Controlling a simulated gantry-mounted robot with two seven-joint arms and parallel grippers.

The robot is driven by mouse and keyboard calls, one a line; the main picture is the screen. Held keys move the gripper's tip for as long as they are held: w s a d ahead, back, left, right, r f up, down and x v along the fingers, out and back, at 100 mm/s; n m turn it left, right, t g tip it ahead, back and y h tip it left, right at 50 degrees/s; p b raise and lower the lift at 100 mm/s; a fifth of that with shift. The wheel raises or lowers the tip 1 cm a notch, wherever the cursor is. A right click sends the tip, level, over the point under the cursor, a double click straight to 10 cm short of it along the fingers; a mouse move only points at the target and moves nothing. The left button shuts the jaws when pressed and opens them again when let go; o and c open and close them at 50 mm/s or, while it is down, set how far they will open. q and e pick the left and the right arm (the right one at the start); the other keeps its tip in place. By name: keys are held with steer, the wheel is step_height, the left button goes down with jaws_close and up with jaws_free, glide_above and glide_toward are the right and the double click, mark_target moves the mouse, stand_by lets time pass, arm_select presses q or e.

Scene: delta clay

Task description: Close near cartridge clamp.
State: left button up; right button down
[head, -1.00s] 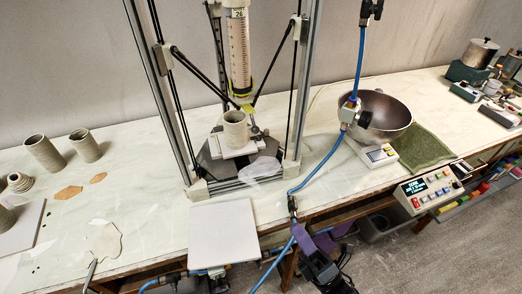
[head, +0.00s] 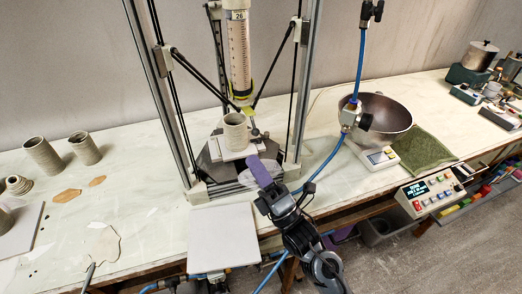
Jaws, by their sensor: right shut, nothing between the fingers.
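The cartridge (head: 239,52) is a clear, scale-marked tube hanging upright in the middle of the printer. A ribbed clay cup (head: 235,132) stands on the white build plate (head: 225,153), just behind the fingers. My left gripper is not in view.
Metal uprights (head: 163,95) and black rods (head: 200,72) flank the cartridge. A blue hose (head: 325,160) curves down right of my right arm. A metal bowl (head: 385,118) stands on a scale at right. A pale board (head: 222,237) lies in front; clay cups (head: 42,157) stand at left.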

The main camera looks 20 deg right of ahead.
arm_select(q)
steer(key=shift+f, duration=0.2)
arm_select(e)
steer(key=shift+w+d+r, duration=0.95)
steer(key=shift+w+r, duration=0.2)
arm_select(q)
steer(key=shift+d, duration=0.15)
